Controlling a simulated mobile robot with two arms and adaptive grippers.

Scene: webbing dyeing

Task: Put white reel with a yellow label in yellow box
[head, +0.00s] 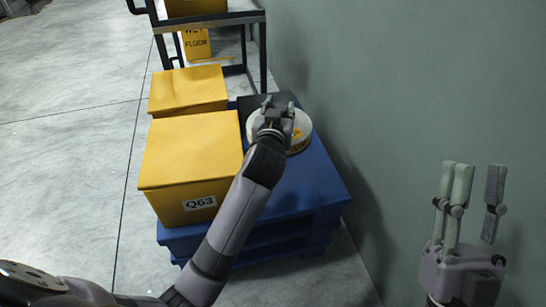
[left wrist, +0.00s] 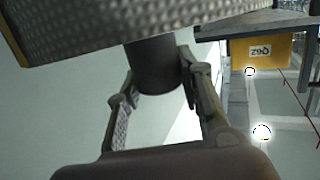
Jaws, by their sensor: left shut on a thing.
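The white reel with a yellow label (head: 299,138) is at the right of the head view, over the blue pallet (head: 318,180). My left gripper (head: 275,112) is at the reel's centre from above and hides part of it. In the left wrist view its fingers are shut on the dark core (left wrist: 155,68) of the grey textured reel (left wrist: 100,28). I cannot tell whether the reel touches the pallet. A yellow box marked Q63 (head: 190,165) stands left of the reel, a second yellow box (head: 188,90) behind it. My right gripper (head: 475,180) is open and empty.
A dark box-like thing (head: 262,101) lies behind the reel. A dark metal rack (head: 222,19) holding a yellow box (head: 196,6) and a yellow wet-floor sign (head: 197,43) stand further back. A green wall (head: 400,90) closes the right side; grey floor (head: 60,150) is free on the left.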

